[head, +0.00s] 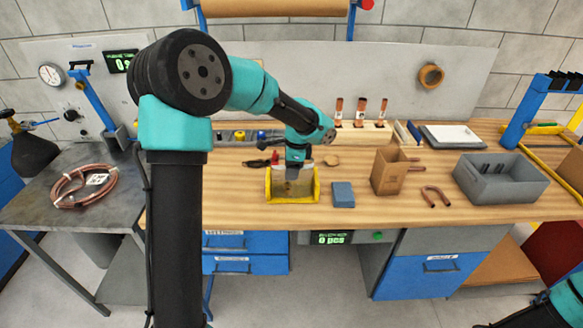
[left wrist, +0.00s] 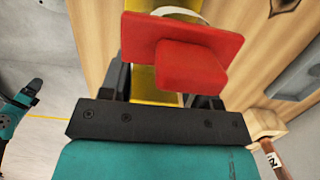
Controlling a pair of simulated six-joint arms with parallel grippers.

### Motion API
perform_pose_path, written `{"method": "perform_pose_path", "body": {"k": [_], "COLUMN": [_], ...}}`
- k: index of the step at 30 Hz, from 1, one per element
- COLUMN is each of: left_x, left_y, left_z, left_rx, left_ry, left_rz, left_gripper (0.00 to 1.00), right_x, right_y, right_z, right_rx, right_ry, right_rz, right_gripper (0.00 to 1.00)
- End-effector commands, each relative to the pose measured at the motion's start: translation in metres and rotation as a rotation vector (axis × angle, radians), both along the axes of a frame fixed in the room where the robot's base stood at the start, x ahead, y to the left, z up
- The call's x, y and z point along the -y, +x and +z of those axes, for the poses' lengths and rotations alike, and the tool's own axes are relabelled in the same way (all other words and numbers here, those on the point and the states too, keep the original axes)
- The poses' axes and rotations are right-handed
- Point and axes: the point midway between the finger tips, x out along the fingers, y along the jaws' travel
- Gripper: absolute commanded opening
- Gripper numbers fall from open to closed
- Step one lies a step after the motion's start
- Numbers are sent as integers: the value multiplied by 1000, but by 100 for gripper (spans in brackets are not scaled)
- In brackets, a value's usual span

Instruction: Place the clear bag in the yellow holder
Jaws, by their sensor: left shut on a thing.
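The yellow holder (head: 318,186) stands on the wooden bench near its front edge, left of centre. The clear bag (head: 291,188) shows as a pale, see-through patch within the holder's outline; whether it rests on the bottom is unclear. My left gripper (head: 293,171) points down over the holder and is shut on the bag's upper part. In the left wrist view, a red block on a red plate (left wrist: 185,50) hides most of the fingertips, and a yellow strip shows behind it. My right arm (head: 568,298) is at the lower right corner; its jaws cannot be made out.
A blue block (head: 343,195) lies just right of the holder. Further right are a brown box (head: 389,170), a bent copper tube (head: 435,196) and a grey bin (head: 502,180). Coiled copper tube (head: 85,186) lies on the left table. Small parts stand behind the holder.

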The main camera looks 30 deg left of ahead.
Motion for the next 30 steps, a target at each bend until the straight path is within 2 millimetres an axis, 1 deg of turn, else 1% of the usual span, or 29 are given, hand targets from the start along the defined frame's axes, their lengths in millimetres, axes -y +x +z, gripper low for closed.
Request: {"method": "perform_pose_path", "body": {"k": [10, 11, 18, 26, 30], "left_x": [0, 0, 0, 0, 0], "left_y": [0, 0, 0, 0, 1], "left_z": [-2, -2, -2, -2, 4], "left_rx": [1, 1, 1, 1, 2], "left_ry": [1, 0, 0, 0, 0], "left_rz": [0, 1, 1, 1, 1], "left_gripper": [21, 58, 81, 82, 82], "right_x": [0, 0, 0, 0, 0], "right_y": [0, 0, 0, 0, 0], "right_z": [0, 0, 0, 0, 0], "right_rx": [0, 0, 0, 0, 0], "right_ry": [0, 0, 0, 0, 0], "right_rz": [0, 0, 0, 0, 0], "right_gripper": [97, 97, 97, 97, 97]}}
